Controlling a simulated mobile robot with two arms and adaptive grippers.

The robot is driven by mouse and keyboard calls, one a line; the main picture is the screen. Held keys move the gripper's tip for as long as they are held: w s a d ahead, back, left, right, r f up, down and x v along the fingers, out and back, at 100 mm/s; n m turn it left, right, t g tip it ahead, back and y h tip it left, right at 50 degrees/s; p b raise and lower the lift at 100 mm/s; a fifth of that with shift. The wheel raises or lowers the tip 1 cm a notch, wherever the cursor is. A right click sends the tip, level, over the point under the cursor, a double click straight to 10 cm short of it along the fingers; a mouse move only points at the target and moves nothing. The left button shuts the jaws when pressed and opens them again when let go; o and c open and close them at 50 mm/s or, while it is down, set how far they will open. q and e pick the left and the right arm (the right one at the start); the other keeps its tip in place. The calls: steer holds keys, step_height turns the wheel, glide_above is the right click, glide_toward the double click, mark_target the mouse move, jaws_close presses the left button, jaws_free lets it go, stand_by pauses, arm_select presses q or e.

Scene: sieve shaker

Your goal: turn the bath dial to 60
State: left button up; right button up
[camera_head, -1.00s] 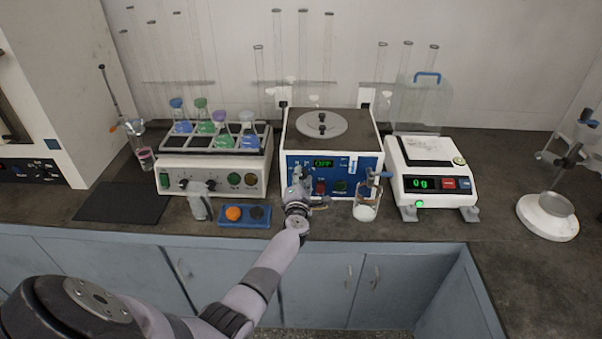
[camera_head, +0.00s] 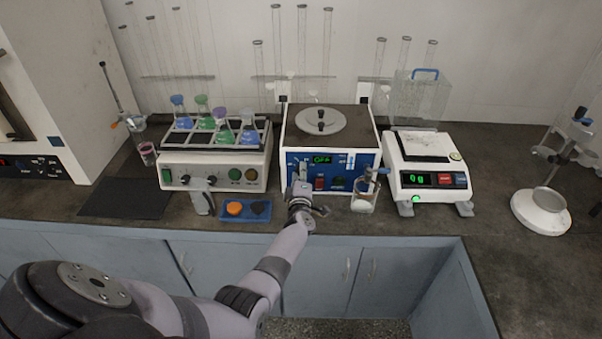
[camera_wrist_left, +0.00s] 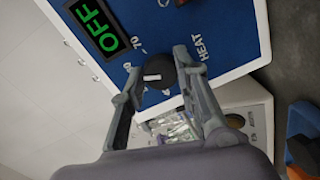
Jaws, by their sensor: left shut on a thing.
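The bath (camera_head: 362,160) is a white box with a blue front panel and a round grey lid. Its green display (camera_head: 321,158) reads OFF, and it also shows in the left wrist view (camera_wrist_left: 97,27). The bath dial (camera_wrist_left: 155,72) is a black knob with a white mark, with small printed numbers including 70 near it. My left gripper (camera_wrist_left: 156,73) is shut on the dial, one finger on each side. In the head view my left gripper (camera_head: 300,188) covers the dial at the panel's lower left. My right gripper is out of view.
A shaker with colored flasks (camera_head: 245,158) stands left of the bath. A blue tray (camera_head: 246,219) with an orange and a dark piece lies in front. A glass beaker (camera_head: 362,203) stands by the bath's right front. A balance (camera_head: 433,190) is on the right.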

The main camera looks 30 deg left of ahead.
arm_select(q)
steer(key=shift+f, duration=0.15)
stand_by(0.3)
steer(key=o, duration=1.2)
steer(key=shift+c, duration=0.2)
steer(key=v, duration=0.7)
steer(key=shift+s, duration=0.25)
steer(key=shift+d, duration=0.15)
